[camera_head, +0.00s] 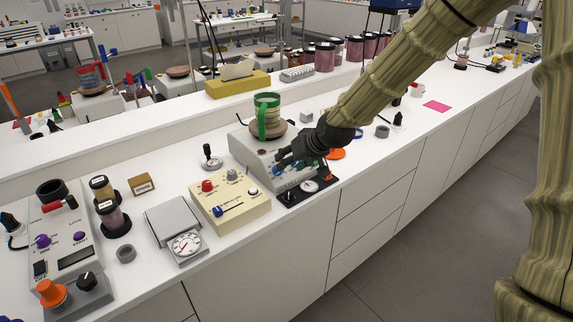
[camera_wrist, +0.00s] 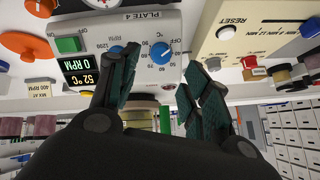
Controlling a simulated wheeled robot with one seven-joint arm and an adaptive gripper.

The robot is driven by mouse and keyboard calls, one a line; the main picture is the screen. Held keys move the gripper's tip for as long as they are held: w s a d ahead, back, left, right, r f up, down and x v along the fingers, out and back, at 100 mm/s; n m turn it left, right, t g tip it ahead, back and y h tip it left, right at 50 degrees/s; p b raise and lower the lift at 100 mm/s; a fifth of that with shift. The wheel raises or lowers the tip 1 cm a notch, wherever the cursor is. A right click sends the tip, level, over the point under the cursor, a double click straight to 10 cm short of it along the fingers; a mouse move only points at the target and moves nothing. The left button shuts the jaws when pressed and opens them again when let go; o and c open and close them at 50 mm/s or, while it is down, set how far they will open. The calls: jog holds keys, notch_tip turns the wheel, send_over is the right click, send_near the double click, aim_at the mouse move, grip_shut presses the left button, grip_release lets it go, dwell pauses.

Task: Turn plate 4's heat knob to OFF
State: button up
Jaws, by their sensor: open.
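Plate 4 (camera_head: 243,150) is a grey stirring hotplate on the bench with a green vessel (camera_head: 268,103) on top. In the wrist view its panel (camera_wrist: 190,18) carries the PLATE 4 label. The blue heat knob (camera_wrist: 160,53) sits within a printed scale marked in °C. Its exact pointer setting is hard to read. A second blue knob (camera_wrist: 117,51), by the RPM scale, is partly behind a finger. The displays (camera_wrist: 82,74) read 52 °C and 0 RPM. My gripper (camera_head: 288,157) is at the panel. In the wrist view my gripper (camera_wrist: 158,85) is open and empty, its fingers spread near the heat knob.
A cream box (camera_head: 230,205) with a RESET button and several controls stands close to the left of plate 4. A scale with a dial (camera_head: 187,244) is further left. An orange disc (camera_head: 336,154) lies to the right. Several dark-lidded jars (camera_head: 325,56) stand behind.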

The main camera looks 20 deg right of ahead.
jog(key=shift+v, duration=2.75)
